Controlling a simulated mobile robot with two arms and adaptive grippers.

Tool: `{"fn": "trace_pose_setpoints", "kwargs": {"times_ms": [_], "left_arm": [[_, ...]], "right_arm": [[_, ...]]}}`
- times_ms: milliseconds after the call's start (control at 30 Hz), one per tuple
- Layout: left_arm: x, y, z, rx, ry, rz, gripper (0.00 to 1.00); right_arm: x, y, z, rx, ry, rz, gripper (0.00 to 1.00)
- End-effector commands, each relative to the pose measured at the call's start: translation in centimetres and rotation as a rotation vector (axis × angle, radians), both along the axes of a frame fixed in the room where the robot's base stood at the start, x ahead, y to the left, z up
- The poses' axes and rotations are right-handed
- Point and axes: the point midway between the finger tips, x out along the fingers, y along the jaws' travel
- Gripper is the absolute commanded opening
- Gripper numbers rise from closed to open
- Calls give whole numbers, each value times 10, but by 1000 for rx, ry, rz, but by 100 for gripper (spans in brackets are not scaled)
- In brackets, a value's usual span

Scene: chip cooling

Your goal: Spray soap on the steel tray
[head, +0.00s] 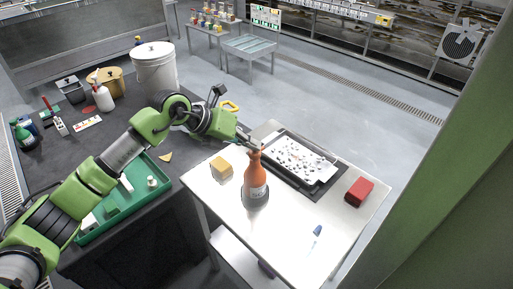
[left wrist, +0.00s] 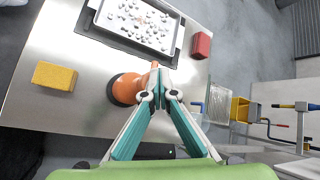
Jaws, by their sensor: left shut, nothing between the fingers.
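My right gripper is not in view.
A yellow sponge (head: 221,168) lies left of the bottle, a red block (head: 358,191) right of the tray. A blue-handled tool (head: 317,231) lies near the front. A green tray (head: 95,222) and a white bucket (head: 155,72) are on the dark counter at left.

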Motion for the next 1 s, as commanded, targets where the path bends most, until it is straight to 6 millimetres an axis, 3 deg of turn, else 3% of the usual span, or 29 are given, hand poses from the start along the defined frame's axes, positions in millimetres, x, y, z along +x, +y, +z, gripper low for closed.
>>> {"fn": "trace_pose_setpoints", "kwargs": {"times_ms": [267, 800, 1000], "left_arm": [[0, 0, 3, 1, 0, 1, 0], [1, 0, 56, -1, -2, 0, 0], [0, 0, 61, 0, 0, 0, 0]], "right_arm": [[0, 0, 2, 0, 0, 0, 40], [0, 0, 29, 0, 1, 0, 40], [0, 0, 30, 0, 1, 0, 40]]}}
